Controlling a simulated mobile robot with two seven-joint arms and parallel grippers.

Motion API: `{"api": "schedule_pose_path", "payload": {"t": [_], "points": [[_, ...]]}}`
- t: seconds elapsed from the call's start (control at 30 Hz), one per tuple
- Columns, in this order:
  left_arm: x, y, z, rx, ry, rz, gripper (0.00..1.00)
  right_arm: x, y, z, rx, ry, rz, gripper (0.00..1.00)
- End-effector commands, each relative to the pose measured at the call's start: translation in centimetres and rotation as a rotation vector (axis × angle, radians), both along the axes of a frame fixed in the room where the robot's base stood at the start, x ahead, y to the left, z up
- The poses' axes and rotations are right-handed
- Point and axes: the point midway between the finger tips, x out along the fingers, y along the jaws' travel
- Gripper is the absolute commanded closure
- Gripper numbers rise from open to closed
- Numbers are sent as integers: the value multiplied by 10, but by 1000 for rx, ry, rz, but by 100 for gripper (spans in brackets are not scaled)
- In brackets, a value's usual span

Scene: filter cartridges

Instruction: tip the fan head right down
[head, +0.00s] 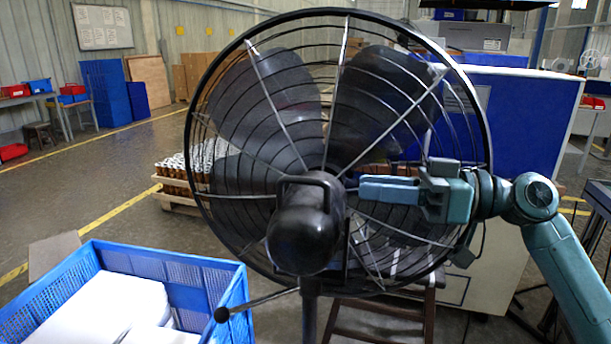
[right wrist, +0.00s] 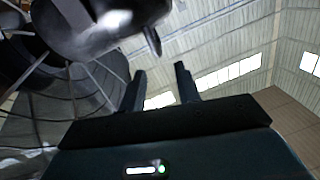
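The black fan head (head: 303,228) is seen from behind in the head view, with a round motor housing, a loop handle (head: 312,181) on top and a wide wire cage (head: 262,50). The cage stands roughly upright on a dark pole (head: 309,318). My right gripper (head: 366,189) is just right of the housing and handle, level with the handle, its fingers pointing left. In the right wrist view its two fingers (right wrist: 160,76) stand apart with nothing between them. The housing (right wrist: 105,22) shows beyond them at the upper left. My left gripper is out of view.
A lever with a black knob (head: 222,314) sticks out left of the pole. A blue crate (head: 200,268) with white items stands at the lower left. A pallet of cartridges (head: 172,190) and a blue-and-white cabinet (head: 540,115) stand behind the fan. Open floor lies at the left.

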Motion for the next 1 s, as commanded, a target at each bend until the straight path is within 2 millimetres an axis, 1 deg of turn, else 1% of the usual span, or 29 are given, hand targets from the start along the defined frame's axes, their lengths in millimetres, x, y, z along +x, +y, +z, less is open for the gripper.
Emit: {"api": "schedule_pose_path", "payload": {"t": [0.03, 0.1, 0.3, 0.4, 0.5, 0.7, 0.93, 1.0], "points": [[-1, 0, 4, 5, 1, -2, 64, 2, 11, 3, 2, 1, 3, 67], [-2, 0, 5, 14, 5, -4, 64, 5, 26, 4, 2, 1, 3, 67], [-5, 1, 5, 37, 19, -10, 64, 14, 67, 3, 3, 1, 2, 67], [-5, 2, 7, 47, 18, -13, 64, 17, 83, 2, 1, 2, 0, 67], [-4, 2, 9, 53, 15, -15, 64, 20, 94, 1, 1, 2, -1, 67], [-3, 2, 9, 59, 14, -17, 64, 22, 104, 0, 1, 1, -2, 67], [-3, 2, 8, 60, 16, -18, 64, 23, 104, 0, 1, 2, -3, 67], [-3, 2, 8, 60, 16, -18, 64, 23, 104, 0, 1, 2, -3, 72]]}}
